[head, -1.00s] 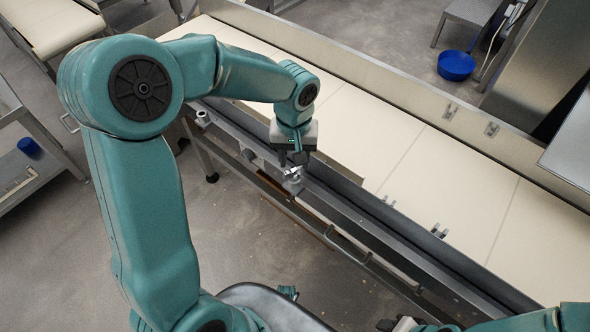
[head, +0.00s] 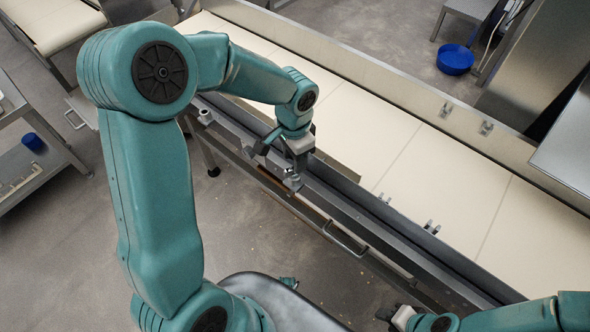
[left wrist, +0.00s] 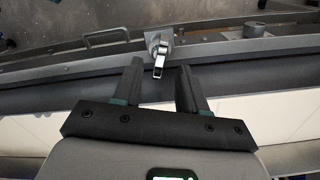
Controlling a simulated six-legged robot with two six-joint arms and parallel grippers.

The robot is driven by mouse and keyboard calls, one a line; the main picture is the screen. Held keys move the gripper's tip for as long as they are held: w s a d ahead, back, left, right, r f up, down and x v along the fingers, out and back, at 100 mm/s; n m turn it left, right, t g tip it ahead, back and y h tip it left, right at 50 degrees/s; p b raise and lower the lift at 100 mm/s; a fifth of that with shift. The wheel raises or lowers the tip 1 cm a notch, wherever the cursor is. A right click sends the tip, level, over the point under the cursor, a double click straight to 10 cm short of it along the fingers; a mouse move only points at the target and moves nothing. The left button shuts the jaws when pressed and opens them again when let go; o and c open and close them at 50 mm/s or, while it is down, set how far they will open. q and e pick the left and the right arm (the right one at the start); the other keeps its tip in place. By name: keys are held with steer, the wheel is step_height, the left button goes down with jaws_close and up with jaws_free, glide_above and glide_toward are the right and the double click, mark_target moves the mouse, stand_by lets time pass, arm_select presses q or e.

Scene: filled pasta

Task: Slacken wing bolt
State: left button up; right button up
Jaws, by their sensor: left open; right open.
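The wing bolt (head: 293,183) is a small bare-metal piece on the grey side rail (head: 345,215) of the conveyor. In the left wrist view the wing bolt (left wrist: 159,58) shows its lever just beyond and between my fingertips. My left gripper (left wrist: 160,70) is open, with one finger on each side of the bolt's line. No contact with the bolt is visible. In the head view my left gripper (head: 291,164) is directly above the bolt and partly covers it.
The cream conveyor belt (head: 430,165) runs along behind the rail. A bar handle (head: 345,243) juts out below the rail, right of the bolt. Another metal fitting (head: 205,117) sits further left on the rail. A blue bowl (head: 455,60) is on the far floor.

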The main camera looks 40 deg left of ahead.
arm_select(q)
steer(key=shift+f+b, duration=1.35)
steer(key=shift+f, duration=0.45)
steer(key=shift+r, duration=0.1)
jaws_close()
steer(key=shift+f+n+b, duration=0.2)
steer(key=shift+n+b, duration=0.15)
steer(key=shift+n, duration=0.05)
steer(key=shift+o, duration=1.3)
jaws_free()
steer(key=shift+r, duration=0.15)
steer(key=shift+r, duration=0.15)
